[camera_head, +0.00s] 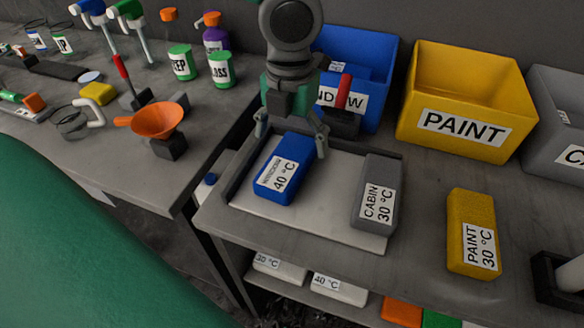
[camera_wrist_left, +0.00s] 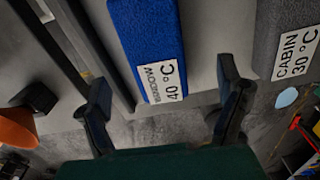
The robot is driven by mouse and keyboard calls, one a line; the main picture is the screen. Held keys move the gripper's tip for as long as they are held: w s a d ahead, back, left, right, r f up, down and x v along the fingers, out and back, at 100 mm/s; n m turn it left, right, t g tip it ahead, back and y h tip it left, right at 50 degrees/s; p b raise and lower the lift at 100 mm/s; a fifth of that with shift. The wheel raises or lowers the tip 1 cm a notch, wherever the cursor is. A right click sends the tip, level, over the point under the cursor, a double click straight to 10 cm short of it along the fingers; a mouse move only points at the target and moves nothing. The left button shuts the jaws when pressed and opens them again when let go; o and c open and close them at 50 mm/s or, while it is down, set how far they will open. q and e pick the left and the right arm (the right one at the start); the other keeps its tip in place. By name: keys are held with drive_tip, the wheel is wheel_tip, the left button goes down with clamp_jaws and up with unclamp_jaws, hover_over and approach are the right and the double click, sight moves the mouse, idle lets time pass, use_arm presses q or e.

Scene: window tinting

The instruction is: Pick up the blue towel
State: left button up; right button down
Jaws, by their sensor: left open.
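The blue towel (camera_head: 284,167) is a folded block with a white "40 °C" label, lying on a pale tray (camera_head: 310,220) on the grey bench. It also shows in the left wrist view (camera_wrist_left: 146,40), between and beyond the fingertips. My left gripper (camera_head: 291,140) is above the far end of the towel, fingers spread to either side of it. In the left wrist view my left gripper (camera_wrist_left: 165,98) is open with nothing between its fingers. Whether a finger touches the towel cannot be told. My right gripper is not in view.
A grey "CABIN 30 °C" towel (camera_head: 376,195) lies on the tray to the right. A yellow "PAINT 30 °C" towel (camera_head: 470,235) lies further right. Blue (camera_head: 385,75), yellow (camera_head: 465,95) and grey (camera_head: 560,110) bins stand behind. An orange funnel (camera_head: 157,119) and bottles occupy the left bench.

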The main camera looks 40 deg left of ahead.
sight(286, 159)
use_arm(q)
drive_tip(key=f, duration=0.1)
drive_tip(key=a+f, duration=0.1)
drive_tip(key=f+b, duration=0.1)
drive_tip(key=shift+s+a, duration=0.2)
drive_tip(key=shift+a, duration=0.1)
drive_tip(key=shift+d+f+b, duration=0.15)
drive_tip(key=shift+d+f, duration=0.05)
drive_tip(key=shift+f, duration=0.35)
drive_tip(key=shift+d+f+b, duration=0.15)
drive_tip(key=shift+f, duration=0.35)
drive_tip(key=shift+w+d+f, duration=0.15)
drive_tip(key=shift+d+f, duration=0.05)
drive_tip(key=shift+d, duration=0.1)
drive_tip(key=shift+d+r, duration=0.1)
drive_tip(key=shift+d, duration=0.2)
drive_tip(key=shift+a, duration=0.25)
drive_tip(key=c, duration=0.9)
drive_tip(key=shift+a, duration=0.25)
drive_tip(key=c, duration=0.5)
drive_tip(key=shift+a, duration=0.1)
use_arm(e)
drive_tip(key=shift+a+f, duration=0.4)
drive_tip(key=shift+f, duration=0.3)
